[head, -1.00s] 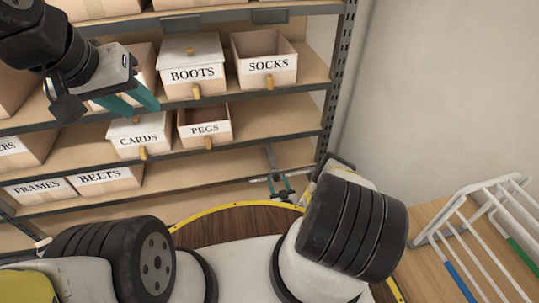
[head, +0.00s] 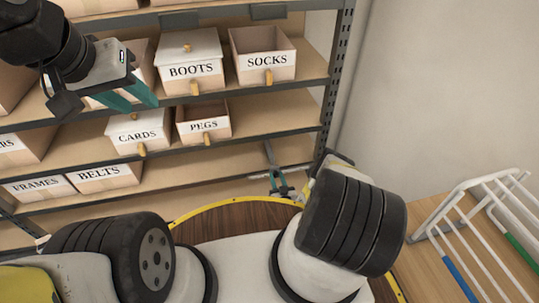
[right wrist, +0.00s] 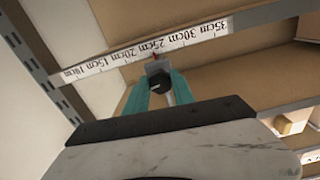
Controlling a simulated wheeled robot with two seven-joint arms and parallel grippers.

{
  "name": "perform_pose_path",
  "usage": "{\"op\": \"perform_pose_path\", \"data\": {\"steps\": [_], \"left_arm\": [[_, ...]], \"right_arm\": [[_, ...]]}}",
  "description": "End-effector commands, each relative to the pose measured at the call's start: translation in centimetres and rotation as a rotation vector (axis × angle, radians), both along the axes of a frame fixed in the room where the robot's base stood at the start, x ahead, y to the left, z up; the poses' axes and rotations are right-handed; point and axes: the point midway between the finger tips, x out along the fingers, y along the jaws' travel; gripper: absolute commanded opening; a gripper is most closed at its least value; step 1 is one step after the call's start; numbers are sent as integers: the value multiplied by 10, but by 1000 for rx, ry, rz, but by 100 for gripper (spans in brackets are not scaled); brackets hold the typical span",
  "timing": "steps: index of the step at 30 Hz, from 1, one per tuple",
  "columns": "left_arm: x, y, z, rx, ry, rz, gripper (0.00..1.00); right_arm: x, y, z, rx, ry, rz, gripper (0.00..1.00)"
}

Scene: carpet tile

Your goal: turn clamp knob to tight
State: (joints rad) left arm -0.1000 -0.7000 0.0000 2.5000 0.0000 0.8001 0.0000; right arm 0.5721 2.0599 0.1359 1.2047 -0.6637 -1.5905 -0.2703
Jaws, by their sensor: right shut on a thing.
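The clamp knob (right wrist: 160,84) is small and black in the right wrist view, with a red pointer above it at a white centimetre scale (right wrist: 130,55), around the 20 to 25 cm marks. My right gripper (right wrist: 158,80) is shut on the knob, with one teal finger on each side. In the head view the right gripper (head: 280,190) is small, at a lower shelf edge beyond my right arm. The knob's own setting cannot be read. My left gripper (head: 128,98) is empty in front of the upper shelf, with its teal fingers apart.
Shelves hold labelled boxes, among them BOOTS (head: 192,70), SOCKS (head: 265,65), CARDS (head: 138,138) and PEGS (head: 205,127). A slotted upright (head: 332,90) stands at the shelf's right end. A white rack (head: 470,225) is on a wooden surface at right.

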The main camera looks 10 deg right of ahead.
Motion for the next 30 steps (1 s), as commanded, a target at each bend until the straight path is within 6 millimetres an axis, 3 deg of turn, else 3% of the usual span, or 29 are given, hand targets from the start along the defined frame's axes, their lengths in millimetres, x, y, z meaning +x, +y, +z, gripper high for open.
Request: {"op": "perform_pose_path", "data": {"steps": [30], "left_arm": [[0,0,0,0,0,0,36]], "right_arm": [[0,0,1,943,31,-2,0]]}}
